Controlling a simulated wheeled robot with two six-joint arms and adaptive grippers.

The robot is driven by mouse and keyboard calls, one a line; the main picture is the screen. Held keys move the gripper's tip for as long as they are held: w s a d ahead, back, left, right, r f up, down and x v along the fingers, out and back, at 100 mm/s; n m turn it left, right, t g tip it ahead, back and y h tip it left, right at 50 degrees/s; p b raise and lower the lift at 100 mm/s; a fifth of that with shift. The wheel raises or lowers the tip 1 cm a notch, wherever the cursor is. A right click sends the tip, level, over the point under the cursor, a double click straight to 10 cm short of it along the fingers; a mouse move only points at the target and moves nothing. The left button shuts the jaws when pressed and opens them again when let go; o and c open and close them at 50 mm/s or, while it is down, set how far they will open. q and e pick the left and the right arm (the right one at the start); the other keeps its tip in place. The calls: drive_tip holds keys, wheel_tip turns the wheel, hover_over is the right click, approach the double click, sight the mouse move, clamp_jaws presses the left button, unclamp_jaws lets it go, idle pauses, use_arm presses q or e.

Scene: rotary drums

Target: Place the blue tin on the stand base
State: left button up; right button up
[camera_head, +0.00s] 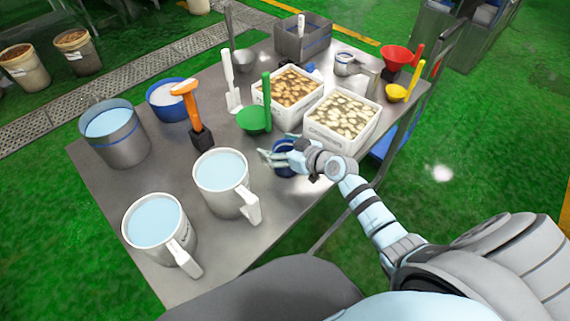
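A small dark blue tin (288,171) stands near the right-hand edge of the metal table, in front of the white crates. My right gripper (272,154) reaches in from the right and its pale fingers lie at the tin's upper part, covering much of its rim. I cannot tell whether the fingers are closed on the tin or only around it. The tin appears to be at table level. I cannot clearly make out a stand base; a black block (202,138) under an orange handle stands left of the middle. My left gripper is not in view.
Two white pitchers (222,183) stand at the front left, with a steel pot (118,145) and blue bowl (168,112) behind. A green scoop (255,121) and filled white crates (340,140) are close to my gripper. Bare table (258,178) lies left of the tin.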

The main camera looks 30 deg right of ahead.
drive_tip(key=c, duration=1.2)
wheel_tip(320, 180, up, 28)
drive_tip(key=a+n+y+p, duration=0.1)
drive_tip(key=a+p, duration=0.1)
drive_tip(key=p, duration=0.8)
drive_tip(key=s+r+n+g+y, duration=0.2)
drive_tip(key=s+r, duration=0.2)
drive_tip(key=s, duration=0.2)
drive_tip(key=s+a+f+n+g+y+b, duration=0.1)
drive_tip(key=s+a+f+n, duration=0.1)
drive_tip(key=s, duration=0.4)
drive_tip(key=s+a+f+n+g+y+b, duration=0.1)
drive_tip(key=s+a+f+n+y+b, duration=0.1)
drive_tip(key=s+f, duration=0.2)
drive_tip(key=shift+s+g+y, duration=0.3)
drive_tip(key=shift+s+g, duration=0.1)
drive_tip(key=shift+s, duration=1.05)
